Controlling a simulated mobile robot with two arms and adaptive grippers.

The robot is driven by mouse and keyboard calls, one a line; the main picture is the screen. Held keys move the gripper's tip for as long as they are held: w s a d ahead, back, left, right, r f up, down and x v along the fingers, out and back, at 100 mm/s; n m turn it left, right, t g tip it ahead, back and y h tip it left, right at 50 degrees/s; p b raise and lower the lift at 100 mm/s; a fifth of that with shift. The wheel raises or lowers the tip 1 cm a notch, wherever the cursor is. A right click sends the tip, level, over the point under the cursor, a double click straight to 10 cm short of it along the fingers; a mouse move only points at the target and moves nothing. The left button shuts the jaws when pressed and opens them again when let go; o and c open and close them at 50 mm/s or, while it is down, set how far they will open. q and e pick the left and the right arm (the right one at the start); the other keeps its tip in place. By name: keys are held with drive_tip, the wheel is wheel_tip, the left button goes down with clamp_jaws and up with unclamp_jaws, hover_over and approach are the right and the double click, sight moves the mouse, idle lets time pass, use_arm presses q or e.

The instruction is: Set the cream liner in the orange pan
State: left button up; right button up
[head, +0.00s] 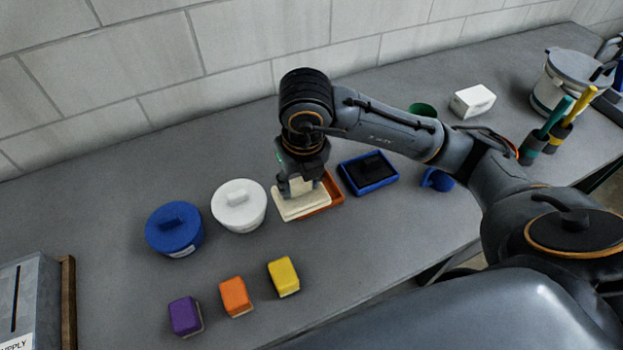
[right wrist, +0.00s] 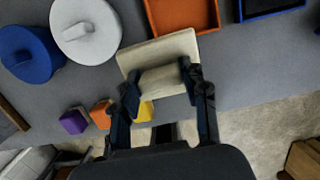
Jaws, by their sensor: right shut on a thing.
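The cream liner (head: 290,207) is a flat plate with a raised block on top. My right gripper (head: 297,187) points down and is shut on that block; in the right wrist view (right wrist: 160,82) its fingers are on both sides of it. The liner (right wrist: 150,53) looks held above the table, though its height is hard to judge. The orange pan (head: 334,189) is right of the liner in the head view, partly hidden by the liner and gripper. In the right wrist view the pan (right wrist: 182,15) looks empty where it shows, and the liner is beside it. My left gripper is not in view.
A blue tray (head: 348,180) with a black insert is just right of the pan. A white lidded pot (head: 239,206) and a blue one (head: 174,229) stand to the left. Purple (head: 185,316), orange (head: 235,296) and yellow (head: 284,276) blocks are in front. A blue mug (head: 439,181) is right.

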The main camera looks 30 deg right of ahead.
drive_tip(key=w+d+f+p, duration=0.1)
drive_tip(key=w+d+f, duration=0.1)
drive_tip(key=f, duration=0.1)
drive_tip(key=w+d+f+p, duration=0.1)
drive_tip(key=w+d+f, duration=0.2)
drive_tip(key=shift+w, duration=0.25)
drive_tip(key=shift+w+d+f+p, duration=0.15)
drive_tip(key=shift+d+f+p, duration=0.25)
drive_tip(key=shift+f, duration=0.15)
wheel_tip(320, 180, down, 2)
drive_tip(key=shift+w+f+p, duration=0.1)
drive_tip(key=shift+f+p, duration=0.05)
drive_tip(key=shift+p, duration=0.65)
drive_tip(key=shift+f, duration=0.45)
drive_tip(key=shift+f, duration=0.15)
drive_tip(key=o, duration=1.3)
drive_tip(key=shift+c, duration=0.2)
